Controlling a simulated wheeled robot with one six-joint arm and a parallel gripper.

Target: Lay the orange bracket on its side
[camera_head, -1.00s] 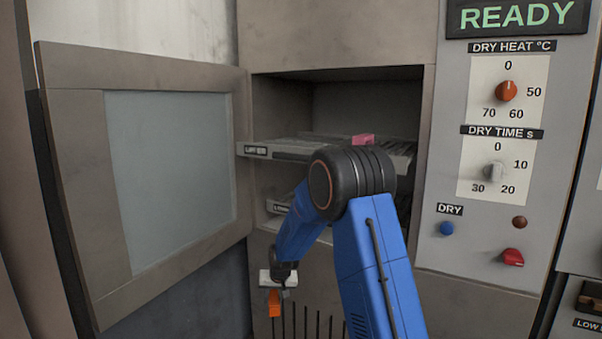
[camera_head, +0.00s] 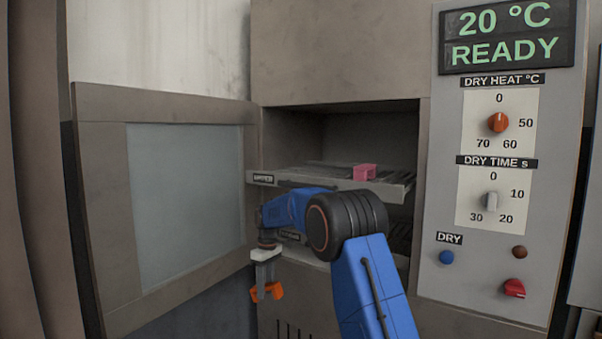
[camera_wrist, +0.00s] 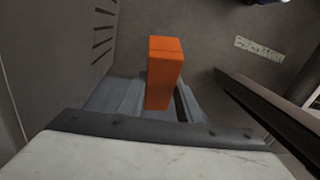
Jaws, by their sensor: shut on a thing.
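The orange bracket (camera_head: 275,291) hangs at the lower end of my gripper (camera_head: 266,281), in front of the open dryer cabinet and beside its door. My gripper points down and is shut on the bracket. In the wrist view the bracket (camera_wrist: 165,72) shows as an orange block standing out between the grey fingers. The fingers cover part of it, so its full shape is hidden. It is held clear in the air.
The cabinet door (camera_head: 185,205) stands open at the left. An upper rack (camera_head: 395,188) juts out and carries a pink block (camera_head: 364,172). A lower rack (camera_head: 300,250) is partly hidden behind my arm. The control panel (camera_head: 505,180) at the right reads 20 °C READY.

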